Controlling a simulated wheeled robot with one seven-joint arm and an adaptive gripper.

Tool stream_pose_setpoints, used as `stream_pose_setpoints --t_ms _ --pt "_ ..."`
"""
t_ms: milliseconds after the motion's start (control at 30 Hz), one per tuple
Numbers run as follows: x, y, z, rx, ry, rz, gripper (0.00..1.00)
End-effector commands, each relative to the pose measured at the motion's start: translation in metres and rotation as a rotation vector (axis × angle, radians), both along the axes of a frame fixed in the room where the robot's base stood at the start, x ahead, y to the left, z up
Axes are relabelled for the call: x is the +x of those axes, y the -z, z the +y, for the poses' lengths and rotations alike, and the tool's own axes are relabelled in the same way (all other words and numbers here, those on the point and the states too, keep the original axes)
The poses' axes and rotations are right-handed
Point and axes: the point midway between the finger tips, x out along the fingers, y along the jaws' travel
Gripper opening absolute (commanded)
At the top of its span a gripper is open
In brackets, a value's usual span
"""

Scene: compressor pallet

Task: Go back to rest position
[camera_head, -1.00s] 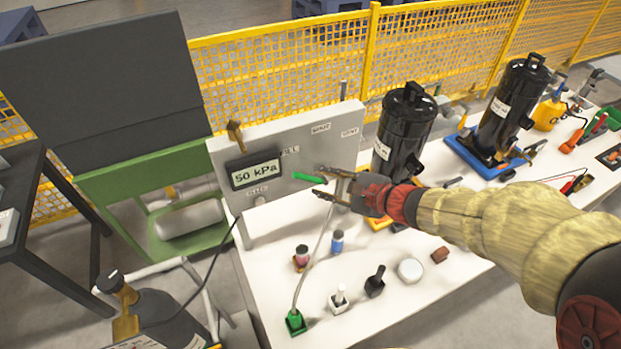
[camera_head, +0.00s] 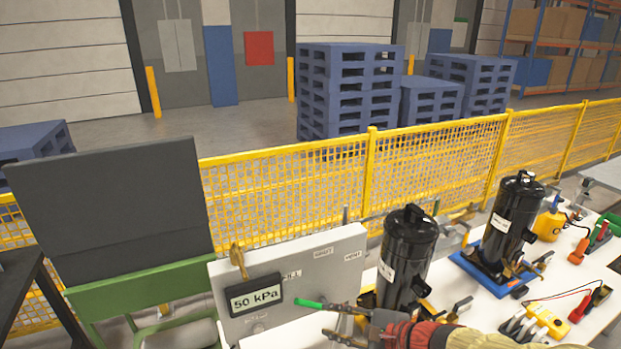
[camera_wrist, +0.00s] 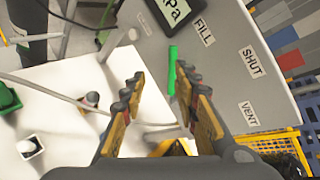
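My gripper (camera_head: 326,321) is at the lower middle of the head view, in front of the grey panel (camera_head: 345,262). In the wrist view its two fingers (camera_wrist: 158,78) stand apart with nothing held between them. A green lever handle (camera_head: 308,305) on the panel lies just beyond the fingertips. I cannot tell whether finger and lever touch. The panel's display (camera_head: 255,298) reads 50 kPa. Most of my forearm is cut off by the lower edge of the head view.
A black cylinder (camera_head: 406,262) stands right of the panel, close to my gripper. Another black cylinder (camera_head: 513,215) stands on a blue base farther right. The white table (camera_head: 560,290) holds tools at the right. A yellow mesh fence (camera_head: 435,170) runs behind.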

Motion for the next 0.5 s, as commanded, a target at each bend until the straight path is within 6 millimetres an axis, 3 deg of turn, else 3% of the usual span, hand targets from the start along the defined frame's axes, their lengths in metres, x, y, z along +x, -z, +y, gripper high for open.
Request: stream_pose_setpoints --t_ms 100,267,500 --pt "-0.029 0.019 0.005 -0.096 -0.120 0.018 0.30" --pt "-0.076 0.030 0.003 -0.288 -0.332 0.000 0.30" --pt "-0.136 0.029 -0.024 -0.617 -0.637 -0.067 0.30"
